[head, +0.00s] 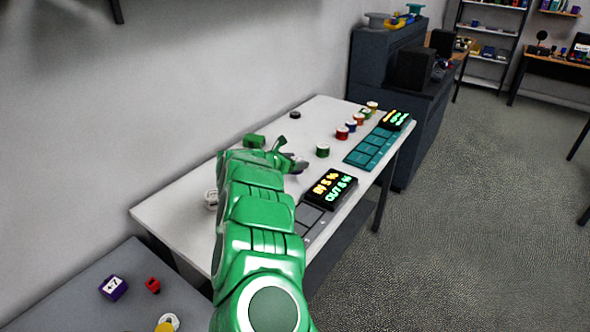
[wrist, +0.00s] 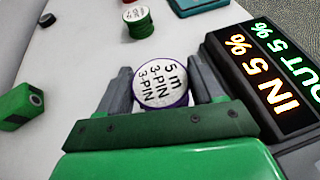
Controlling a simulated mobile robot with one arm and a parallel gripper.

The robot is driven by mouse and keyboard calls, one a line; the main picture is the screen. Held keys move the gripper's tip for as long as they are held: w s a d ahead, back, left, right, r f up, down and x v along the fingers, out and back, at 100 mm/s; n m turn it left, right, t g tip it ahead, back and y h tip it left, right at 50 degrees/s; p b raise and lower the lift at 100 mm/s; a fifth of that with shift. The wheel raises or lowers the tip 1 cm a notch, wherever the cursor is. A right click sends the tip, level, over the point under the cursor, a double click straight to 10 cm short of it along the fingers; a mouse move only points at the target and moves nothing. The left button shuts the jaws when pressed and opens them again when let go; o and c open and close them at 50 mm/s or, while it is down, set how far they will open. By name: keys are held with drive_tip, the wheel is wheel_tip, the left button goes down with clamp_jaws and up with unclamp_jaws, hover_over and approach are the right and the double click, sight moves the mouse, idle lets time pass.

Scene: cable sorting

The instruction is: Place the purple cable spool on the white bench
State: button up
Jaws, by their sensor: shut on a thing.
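The purple cable spool (wrist: 160,82) has a white top marked "5 m 3-PIN" and a thin purple rim. It sits between the two grey fingers of my gripper (wrist: 163,88), which is shut on it. In the head view my gripper (head: 298,164) is over the middle of the white bench (head: 180,215), just left of the black "IN 5 % OUT 5 %" display. I cannot make out the spool there, and I cannot tell whether it touches the bench top.
The display (head: 329,190) stands close right of my gripper, with grey pads (head: 308,214) before it. A green spool (head: 322,151) is just beyond, then red, blue and orange ones and a teal tray (head: 368,148). A green block (wrist: 18,106) lies left. A purple block (head: 113,288) is on the grey table.

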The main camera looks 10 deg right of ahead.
drive_tip(key=shift+w+d+f, duration=0.1)
drive_tip(key=shift+w+f, duration=0.15)
drive_tip(key=shift+f, duration=1.55)
drive_tip(key=shift+f, duration=0.1)
drive_tip(key=o, duration=1.1)
